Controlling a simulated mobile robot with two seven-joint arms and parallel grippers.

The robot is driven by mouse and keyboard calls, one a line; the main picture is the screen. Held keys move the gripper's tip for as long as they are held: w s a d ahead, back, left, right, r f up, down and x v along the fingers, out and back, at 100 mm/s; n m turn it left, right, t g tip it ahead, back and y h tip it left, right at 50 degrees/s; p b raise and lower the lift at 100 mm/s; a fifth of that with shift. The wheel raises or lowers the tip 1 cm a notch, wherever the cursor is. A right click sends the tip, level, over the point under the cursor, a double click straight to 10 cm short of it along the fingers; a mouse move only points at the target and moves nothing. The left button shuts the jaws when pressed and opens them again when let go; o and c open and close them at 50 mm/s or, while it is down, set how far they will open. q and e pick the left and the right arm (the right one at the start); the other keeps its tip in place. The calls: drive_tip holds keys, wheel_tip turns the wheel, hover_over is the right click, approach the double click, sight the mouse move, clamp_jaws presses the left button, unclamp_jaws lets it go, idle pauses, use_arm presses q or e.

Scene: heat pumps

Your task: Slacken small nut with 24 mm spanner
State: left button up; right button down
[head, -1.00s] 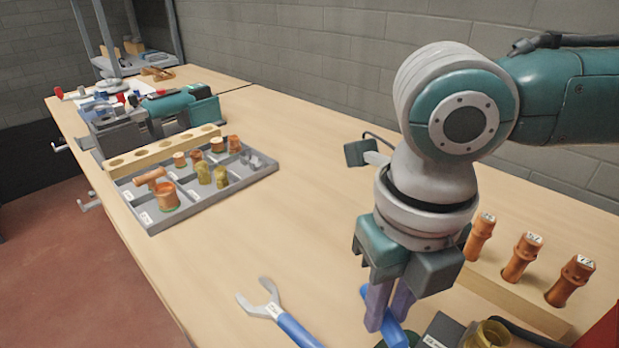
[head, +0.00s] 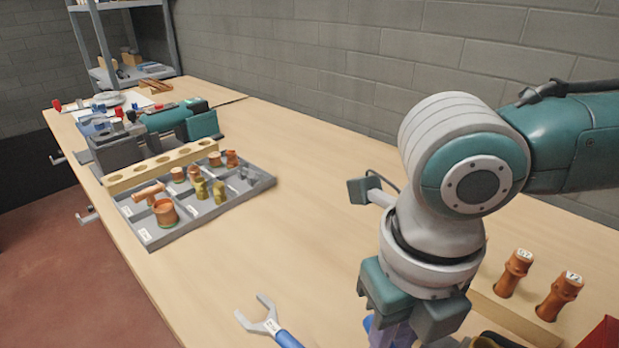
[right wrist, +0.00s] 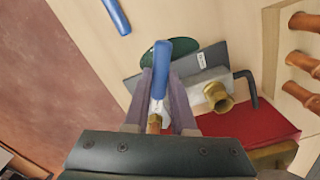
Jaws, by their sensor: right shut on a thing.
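My right gripper (head: 392,335) points down at the bottom of the head view. It is shut on a blue-handled spanner (head: 385,331), whose blue handle (right wrist: 168,62) shows between the purple fingers of my right gripper (right wrist: 161,98) in the right wrist view. Its pale metal part and any size marking are mostly hidden or too small to read. A second blue-handled spanner (head: 270,325) lies on the bench left of the gripper, open jaw up-left. A brass nut-like fitting (right wrist: 217,96) sits on a pale block right of the fingers. My left gripper is out of view.
A grey sorting tray (head: 158,235) with copper and brass fittings stands at left, with a vise (head: 118,150) behind it. A wooden rack (head: 515,318) with copper pieces stands right. A red box (right wrist: 255,122) and dark labelled plate (right wrist: 205,58) are close to the gripper. The mid-bench is clear.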

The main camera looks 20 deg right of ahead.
drive_tip(key=shift+s, duration=0.35)
drive_tip(key=shift+a+p, duration=0.2)
drive_tip(key=shift+p, duration=0.15)
drive_tip(key=shift+a+n, duration=0.4)
drive_tip(key=shift+n, duration=0.4)
